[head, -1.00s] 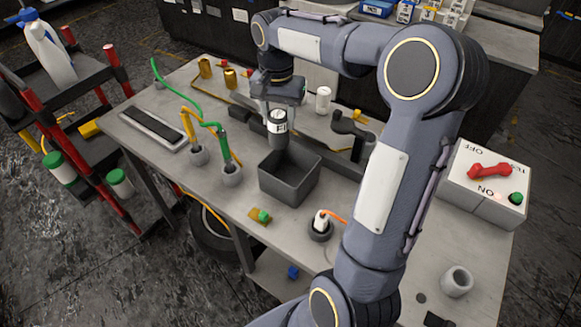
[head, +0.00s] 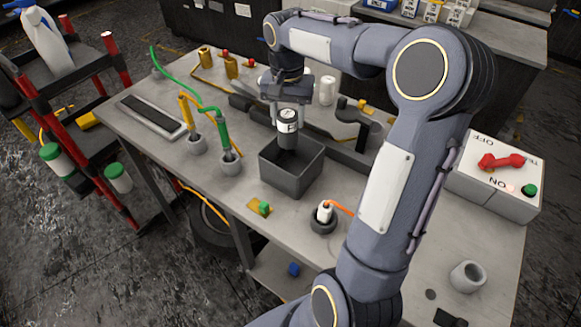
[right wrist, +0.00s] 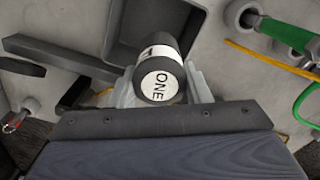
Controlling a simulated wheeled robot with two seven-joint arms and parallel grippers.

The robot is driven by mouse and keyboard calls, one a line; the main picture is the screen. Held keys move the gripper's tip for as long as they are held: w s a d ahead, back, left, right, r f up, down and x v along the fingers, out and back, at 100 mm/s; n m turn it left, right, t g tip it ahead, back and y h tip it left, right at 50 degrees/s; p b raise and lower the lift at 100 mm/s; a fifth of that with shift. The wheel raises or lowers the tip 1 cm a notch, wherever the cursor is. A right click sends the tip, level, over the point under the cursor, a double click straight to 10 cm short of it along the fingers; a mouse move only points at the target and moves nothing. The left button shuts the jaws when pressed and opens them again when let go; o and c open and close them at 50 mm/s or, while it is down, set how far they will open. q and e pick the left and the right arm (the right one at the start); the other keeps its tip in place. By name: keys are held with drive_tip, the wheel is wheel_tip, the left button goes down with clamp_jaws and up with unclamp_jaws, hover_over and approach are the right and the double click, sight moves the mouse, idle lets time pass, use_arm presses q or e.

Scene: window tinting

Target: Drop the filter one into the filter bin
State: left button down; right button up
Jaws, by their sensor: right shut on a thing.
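Filter one (head: 288,130) is a dark cylinder with a white band. Its white end reads "ONE" in the right wrist view (right wrist: 158,82). My right gripper (head: 285,108) is shut on it and holds it upright, with its lower part over the opening of the filter bin. The filter bin (head: 283,181) is a dark grey open box on the bench, and part of it shows in the right wrist view (right wrist: 118,30). Whether the filter touches the bin's inside cannot be told. My left gripper is not in view.
Green (head: 229,157) and yellow (head: 196,145) hoses stand in grey cups left of the bin. A white plug with an orange cord (head: 324,212) stands in front. A white cylinder (head: 327,90) and a dark bracket stand behind.

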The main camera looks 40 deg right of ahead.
drive_tip(key=o, duration=1.1)
drive_tip(key=shift+r, duration=0.15)
wheel_tip(320, 180, up, 8)
drive_tip(key=shift+f, duration=0.15)
